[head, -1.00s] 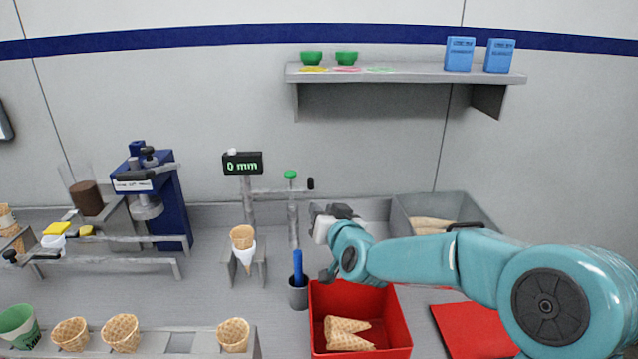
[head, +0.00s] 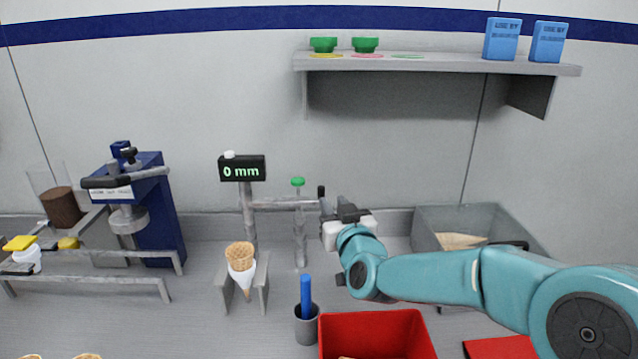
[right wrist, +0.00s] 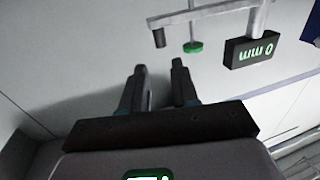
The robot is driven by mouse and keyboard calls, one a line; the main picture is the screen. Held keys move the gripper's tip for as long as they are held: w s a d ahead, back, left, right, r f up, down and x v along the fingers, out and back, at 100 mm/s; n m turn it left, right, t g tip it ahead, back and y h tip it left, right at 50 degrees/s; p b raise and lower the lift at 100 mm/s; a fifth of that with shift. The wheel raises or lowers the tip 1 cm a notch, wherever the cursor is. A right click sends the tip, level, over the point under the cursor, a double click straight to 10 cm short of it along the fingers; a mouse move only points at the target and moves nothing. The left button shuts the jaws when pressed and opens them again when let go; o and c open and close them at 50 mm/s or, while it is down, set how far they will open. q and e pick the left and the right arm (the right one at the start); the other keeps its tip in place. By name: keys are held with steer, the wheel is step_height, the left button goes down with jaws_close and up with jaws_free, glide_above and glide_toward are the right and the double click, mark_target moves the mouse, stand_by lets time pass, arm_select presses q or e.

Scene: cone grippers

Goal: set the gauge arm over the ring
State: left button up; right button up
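The gauge has a black display (head: 242,168) reading "0 mm" on a grey post. Its arm (head: 285,204) is a grey bar reaching right to an upright black handle (head: 321,192). A wafer cone (head: 240,256) in a white sleeve stands in a grey holder (head: 263,283), left of the arm; the ring is hard to make out there. My right gripper (head: 335,211) is just right of the handle. In the right wrist view its two fingers (right wrist: 157,82) are apart with nothing between them, and the handle (right wrist: 159,37) shows beyond the tips. My left gripper is out of view.
A green-topped post (head: 298,215) stands by the gauge arm. A grey cup (head: 308,327) with a blue stick and a red bin (head: 372,333) are in front. A grey bin (head: 450,225) lies right, a shelf (head: 430,63) above, a blue press (head: 165,215) left.

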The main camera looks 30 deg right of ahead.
mark_target(322, 190)
steer(key=p+x, duration=0.1)
steer(key=x, duration=0.4)
steer(key=p+x, duration=0.1)
steer(key=x, duration=0.5)
steer(key=shift+w+a+f, duration=0.1)
steer(key=shift+w+f, duration=0.05)
steer(key=shift+f, duration=0.1)
steer(key=shift+r, duration=0.15)
jaws_close()
